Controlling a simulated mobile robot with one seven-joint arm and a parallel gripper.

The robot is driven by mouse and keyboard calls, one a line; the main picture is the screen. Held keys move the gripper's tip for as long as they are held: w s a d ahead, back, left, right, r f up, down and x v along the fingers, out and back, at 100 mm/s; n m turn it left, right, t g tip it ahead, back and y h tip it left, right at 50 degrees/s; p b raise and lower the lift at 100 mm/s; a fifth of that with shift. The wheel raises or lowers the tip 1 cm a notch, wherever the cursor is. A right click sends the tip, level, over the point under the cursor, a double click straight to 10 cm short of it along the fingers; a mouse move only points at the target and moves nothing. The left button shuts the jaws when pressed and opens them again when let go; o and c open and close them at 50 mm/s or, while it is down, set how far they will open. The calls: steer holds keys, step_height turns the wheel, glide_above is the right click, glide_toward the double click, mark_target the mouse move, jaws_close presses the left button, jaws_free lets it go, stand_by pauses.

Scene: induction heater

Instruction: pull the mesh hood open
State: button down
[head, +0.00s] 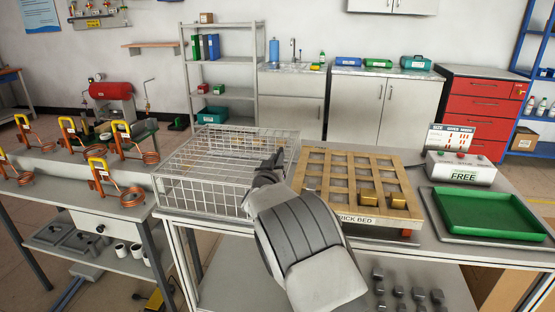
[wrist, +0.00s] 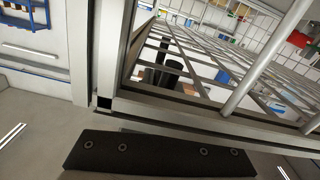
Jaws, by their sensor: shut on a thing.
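The mesh hood (head: 200,168) is a pale wire cage with a light metal frame, on the bench left of the brick bed. My gripper (head: 270,166) is at the hood's right side, shut on it; my own wrist and arm hide the exact contact in the head view. In the wrist view the hood's frame and wire bars (wrist: 205,92) fill the middle and right, tilted and very close. A dark bar with bolt heads (wrist: 160,152) lies across the bottom of that view; I cannot tell how it meets the frame.
The brick bed (head: 333,155), a wooden grid with two brass blocks (head: 368,196), sits right of my arm. A green tray (head: 490,214) and a box marked FREE (head: 462,170) are further right. Copper coils with yellow handles (head: 105,175) stand on the left bench.

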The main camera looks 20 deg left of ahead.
steer(key=shift+r, duration=0.1)
steer(key=c, duration=0.8)
jaws_free()
steer(key=shift+c, duration=0.2)
steer(key=shift+s, duration=0.15)
steer(key=p+v, duration=0.1)
steer(key=v, duration=1.6)
